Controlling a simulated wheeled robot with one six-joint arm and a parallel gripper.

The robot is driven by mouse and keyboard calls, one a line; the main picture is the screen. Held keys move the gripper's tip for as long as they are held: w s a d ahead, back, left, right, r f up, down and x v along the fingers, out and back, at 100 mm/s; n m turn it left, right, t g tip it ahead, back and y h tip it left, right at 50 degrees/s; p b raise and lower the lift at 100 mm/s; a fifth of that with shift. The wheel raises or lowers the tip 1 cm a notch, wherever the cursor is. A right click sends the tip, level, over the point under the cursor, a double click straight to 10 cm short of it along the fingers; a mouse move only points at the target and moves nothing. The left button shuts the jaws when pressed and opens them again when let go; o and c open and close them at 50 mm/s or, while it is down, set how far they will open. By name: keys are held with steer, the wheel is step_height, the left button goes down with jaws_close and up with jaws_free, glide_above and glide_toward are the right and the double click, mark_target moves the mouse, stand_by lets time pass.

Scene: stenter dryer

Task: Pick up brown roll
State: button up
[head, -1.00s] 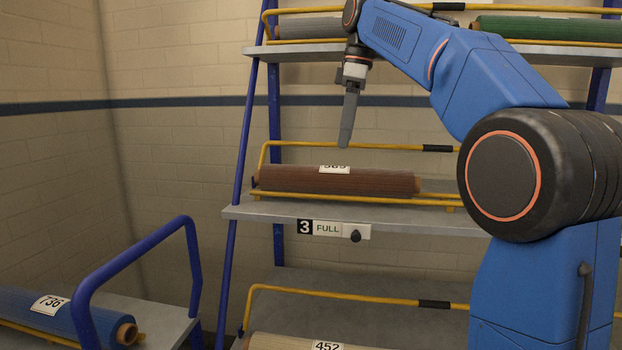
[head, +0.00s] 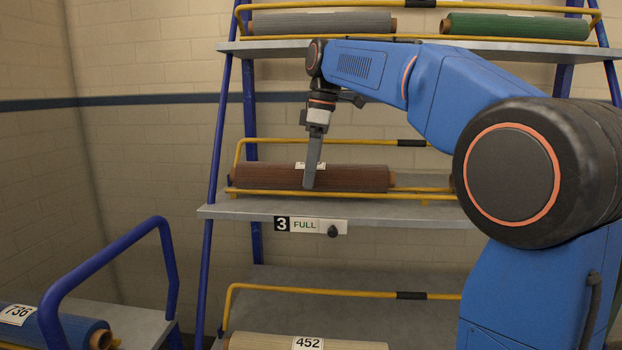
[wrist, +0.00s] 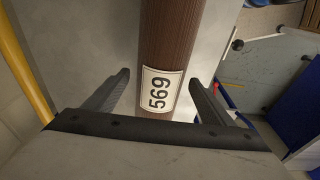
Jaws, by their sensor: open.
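The brown roll (head: 355,178) lies level in a yellow wire cradle on the middle shelf, above the label "3 FULL". In the wrist view the brown roll (wrist: 178,50) runs up the picture with its white label "569" (wrist: 160,91) facing the camera. My gripper (head: 310,186) points down at the roll around its label. In the wrist view my gripper (wrist: 160,82) is open, with one finger on each side of the roll and a visible gap on both sides. The head view shows only the near side of the fingers, partly covering the label.
The yellow cradle rail (head: 345,194) runs along the roll's front. A grey roll (head: 320,23) and a green roll (head: 515,27) lie on the shelf above. A beige roll labelled 452 (head: 350,345) lies below. A blue roll (head: 65,329) lies on a cart at lower left.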

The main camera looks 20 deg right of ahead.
steer(key=shift+a+f, duration=0.1)
steer(key=shift+f, duration=0.7)
steer(key=c, duration=1.7)
steer(key=shift+r, duration=0.1)
